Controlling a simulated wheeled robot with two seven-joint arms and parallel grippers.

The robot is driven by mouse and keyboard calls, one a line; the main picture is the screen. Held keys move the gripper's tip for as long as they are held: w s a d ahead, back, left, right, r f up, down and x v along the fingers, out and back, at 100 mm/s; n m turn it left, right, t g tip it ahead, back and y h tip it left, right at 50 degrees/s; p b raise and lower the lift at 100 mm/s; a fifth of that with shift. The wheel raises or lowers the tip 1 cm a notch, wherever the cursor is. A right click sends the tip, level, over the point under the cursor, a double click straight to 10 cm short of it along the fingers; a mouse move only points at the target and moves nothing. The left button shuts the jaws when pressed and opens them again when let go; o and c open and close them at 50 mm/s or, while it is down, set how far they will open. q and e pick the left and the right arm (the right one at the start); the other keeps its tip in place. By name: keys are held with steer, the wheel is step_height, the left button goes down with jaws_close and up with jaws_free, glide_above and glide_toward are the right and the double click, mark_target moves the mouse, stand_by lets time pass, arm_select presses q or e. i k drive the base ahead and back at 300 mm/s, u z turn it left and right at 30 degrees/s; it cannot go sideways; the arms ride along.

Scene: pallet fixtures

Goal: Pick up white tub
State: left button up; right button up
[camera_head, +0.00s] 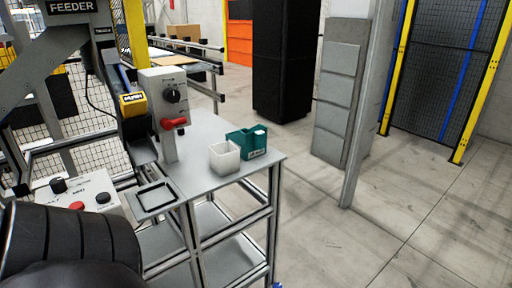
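The white tub (224,158) is a small, open-topped container. It stands upright on the grey top of a metal cart (195,177), near the cart's right end. A teal bin (257,145) with a white label stands just behind it and to the right; the two look very close, and I cannot tell whether they touch. Neither of my grippers shows in the head view. A black, ribbed, rounded part fills the lower left corner, well away from the tub.
A grey control post (163,90) with a red handle (174,123) rises left of the tub. A shallow black-rimmed tray (156,198) sits at the cart's front left. A control box (89,192) with buttons is further left. Open floor (400,240) lies to the right.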

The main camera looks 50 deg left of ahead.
mark_target(225, 160)
steer(key=i, duration=2.5)
steer(key=u, duration=4.25)
